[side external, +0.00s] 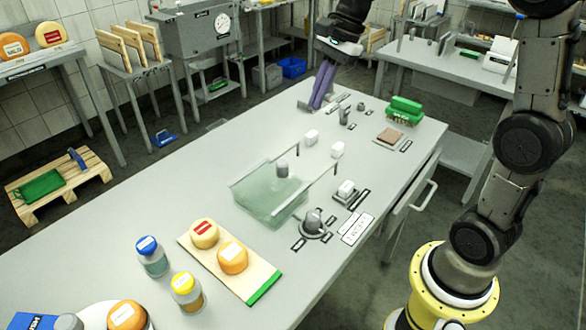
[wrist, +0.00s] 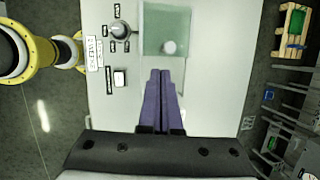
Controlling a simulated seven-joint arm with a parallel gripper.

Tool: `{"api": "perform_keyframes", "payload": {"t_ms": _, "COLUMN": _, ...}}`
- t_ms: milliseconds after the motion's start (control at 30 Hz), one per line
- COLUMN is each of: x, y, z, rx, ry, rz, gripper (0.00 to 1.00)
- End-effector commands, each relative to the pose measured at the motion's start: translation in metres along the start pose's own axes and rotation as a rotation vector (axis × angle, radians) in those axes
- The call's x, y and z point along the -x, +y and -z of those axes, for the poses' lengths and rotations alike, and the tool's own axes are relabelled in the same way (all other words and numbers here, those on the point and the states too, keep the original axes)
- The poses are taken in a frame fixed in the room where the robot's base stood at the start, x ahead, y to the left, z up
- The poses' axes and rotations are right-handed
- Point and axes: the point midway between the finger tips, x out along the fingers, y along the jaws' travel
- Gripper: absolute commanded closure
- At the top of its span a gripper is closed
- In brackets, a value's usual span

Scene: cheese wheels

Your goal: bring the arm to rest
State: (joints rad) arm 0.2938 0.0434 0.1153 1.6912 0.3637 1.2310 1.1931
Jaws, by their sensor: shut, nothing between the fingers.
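My gripper (side external: 322,86) has two long purple fingers. They lie side by side with no gap and hold nothing. In the side external view they hang above the far part of the grey table (side external: 150,250), pointing down. In the wrist view the same closed fingers (wrist: 160,74) show in the middle, with their tips near the edge of the pale green glass bath (wrist: 152,32). My arm rises from its yellow base at the right and reaches across to the far end of the table. Part of the arm is cut off by the top of the picture.
The glass bath (side external: 268,203) stands mid-table with a grey weight (side external: 282,168) in it. A wooden board (side external: 195,243) carries a yellow wheel (side external: 204,234) and an orange wheel (side external: 232,257). Jars (side external: 152,258) stand at the left.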

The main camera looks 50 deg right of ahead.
Motion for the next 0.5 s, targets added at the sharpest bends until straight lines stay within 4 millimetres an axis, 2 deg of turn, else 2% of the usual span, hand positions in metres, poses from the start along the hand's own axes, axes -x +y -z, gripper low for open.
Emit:
{"api": "perform_keyframes", "payload": {"t_ms": 33, "x": 0.012, "y": 0.017, "z": -0.018, "rx": 0.073, "ry": 0.021, "rz": 0.027, "gripper": 1.00}}
{"api": "perform_keyframes", "payload": {"t_ms": 200, "x": 0.032, "y": 0.074, "z": -0.050, "rx": 0.356, "ry": 0.103, "rz": 0.089, "gripper": 1.00}}
{"api": "perform_keyframes", "payload": {"t_ms": 333, "x": 0.037, "y": 0.120, "z": -0.060, "rx": 0.617, "ry": 0.180, "rz": 0.128, "gripper": 1.00}}
{"api": "perform_keyframes", "payload": {"t_ms": 500, "x": 0.029, "y": 0.174, "z": -0.057, "rx": 0.980, "ry": 0.296, "rz": 0.150, "gripper": 1.00}}
